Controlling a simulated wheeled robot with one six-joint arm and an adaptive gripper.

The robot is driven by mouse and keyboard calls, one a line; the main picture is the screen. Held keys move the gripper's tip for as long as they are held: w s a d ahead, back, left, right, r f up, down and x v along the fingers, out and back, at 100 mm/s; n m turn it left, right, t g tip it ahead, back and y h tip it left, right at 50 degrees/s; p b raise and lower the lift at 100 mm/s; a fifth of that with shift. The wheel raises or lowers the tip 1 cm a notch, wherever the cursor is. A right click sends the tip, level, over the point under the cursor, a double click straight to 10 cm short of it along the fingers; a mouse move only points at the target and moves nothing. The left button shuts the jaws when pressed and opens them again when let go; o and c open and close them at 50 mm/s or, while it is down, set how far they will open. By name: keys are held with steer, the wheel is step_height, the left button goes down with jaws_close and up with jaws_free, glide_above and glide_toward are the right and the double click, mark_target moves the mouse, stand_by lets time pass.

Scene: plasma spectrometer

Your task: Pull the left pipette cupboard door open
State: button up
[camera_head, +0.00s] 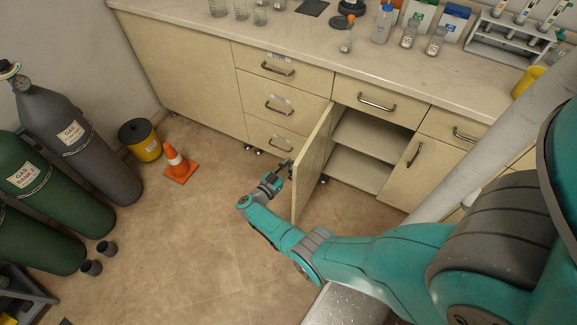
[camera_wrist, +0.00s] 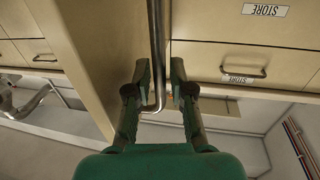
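The left pipette cupboard door (camera_head: 309,172) is a beige panel standing swung far out from the cabinet front in the head view. The cupboard (camera_head: 362,150) behind it is open and shows empty shelves. The door's metal bar handle (camera_wrist: 156,30) runs down between my fingers in the wrist view, with its bent end just below the fingertips. In the head view my gripper (camera_head: 284,172) is at the left side of the door; the handle is hidden there.
An orange cone (camera_head: 179,165) and a yellow bin (camera_head: 141,141) stand on the floor to the left, near gas cylinders (camera_head: 75,130). Drawers (camera_head: 280,105) lie left of the open cupboard. Glassware stands on the counter (camera_head: 300,50). The floor left of my gripper is clear.

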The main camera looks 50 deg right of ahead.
steer(key=shift+a, duration=0.1)
steer(key=a, duration=1.1)
steer(key=shift+w+a, duration=0.3)
steer(key=shift+a, duration=0.1)
steer(key=s+a+r+n+t+y, duration=0.3)
steer(key=s+a+r+n+t, duration=0.15)
steer(key=s+t, duration=0.4)
steer(key=s+a+r+n+t+y, duration=0.3)
steer(key=s+n+t, duration=0.2)
steer(key=s+t, duration=0.3)
steer(key=s+a+r+n+y, duration=0.4)
steer(key=s+a+r+y, duration=0.2)
steer(key=s+r, duration=0.2)
steer(key=s+a+r+n+y, duration=0.5)
steer(key=s+r, duration=0.4)
steer(key=r, duration=0.4)
steer(key=shift+a+r+g+y, duration=0.3)
steer(key=shift+a+y, duration=0.2)
steer(key=shift+a, duration=0.45)
